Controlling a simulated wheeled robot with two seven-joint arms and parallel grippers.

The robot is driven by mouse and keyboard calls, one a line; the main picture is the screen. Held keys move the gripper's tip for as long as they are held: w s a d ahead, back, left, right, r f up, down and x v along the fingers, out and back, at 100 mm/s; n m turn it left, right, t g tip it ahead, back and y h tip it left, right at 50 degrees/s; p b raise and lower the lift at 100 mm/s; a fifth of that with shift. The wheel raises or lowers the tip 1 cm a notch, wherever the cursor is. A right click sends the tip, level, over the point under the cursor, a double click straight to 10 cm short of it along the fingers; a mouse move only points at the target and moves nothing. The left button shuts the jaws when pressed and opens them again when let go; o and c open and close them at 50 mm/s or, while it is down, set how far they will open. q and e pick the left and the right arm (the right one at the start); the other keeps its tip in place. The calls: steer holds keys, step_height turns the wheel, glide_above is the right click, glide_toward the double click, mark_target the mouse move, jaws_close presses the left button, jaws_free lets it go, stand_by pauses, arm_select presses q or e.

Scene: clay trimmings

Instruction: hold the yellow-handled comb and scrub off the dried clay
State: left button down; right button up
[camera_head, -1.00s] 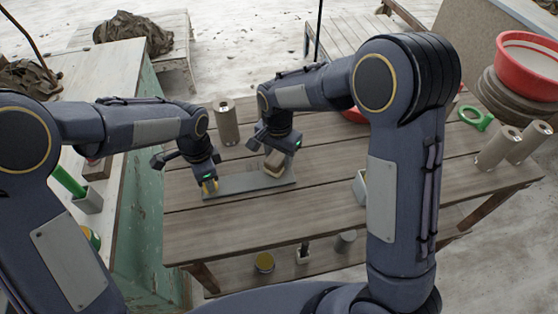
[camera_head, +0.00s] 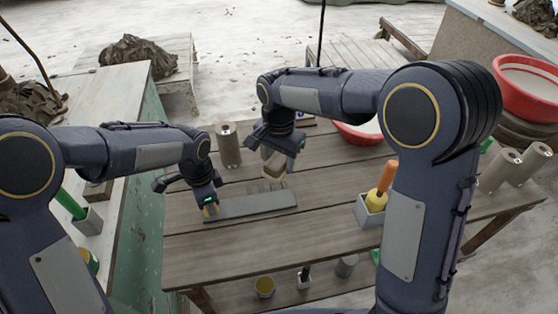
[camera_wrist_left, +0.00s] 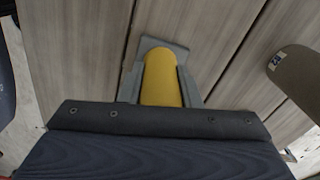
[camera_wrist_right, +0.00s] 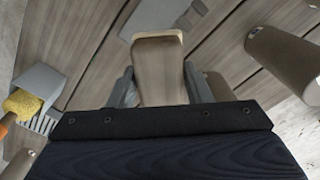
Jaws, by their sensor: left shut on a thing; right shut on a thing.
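The comb is a long flat grey plate (camera_head: 250,205) lying along the wooden table, with a yellow handle (camera_wrist_left: 160,80) at its left end. My right gripper (camera_head: 274,158) is shut on a brush with a pale wooden block (camera_wrist_right: 157,75). The brush (camera_head: 273,168) is above the far edge of the plate near its right end and looks apart from it. Small pale marks show at the plate's far edge below the brush; I cannot tell whether they are clay.
A brown cylinder (camera_head: 228,146) stands behind the comb. A grey holder (camera_head: 368,214) with an orange-handled yellow tool (camera_head: 379,194) stands to the right. Red basins (camera_head: 527,88) and more cylinders (camera_head: 499,170) are at far right. The table's front middle is clear.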

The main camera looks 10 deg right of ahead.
arm_select(q)
steer(key=c, duration=1)
jaws_free()
steer(key=shift+r, duration=0.15)
step_height(320, 180, up, 11)
steer(key=shift+r, duration=0.35)
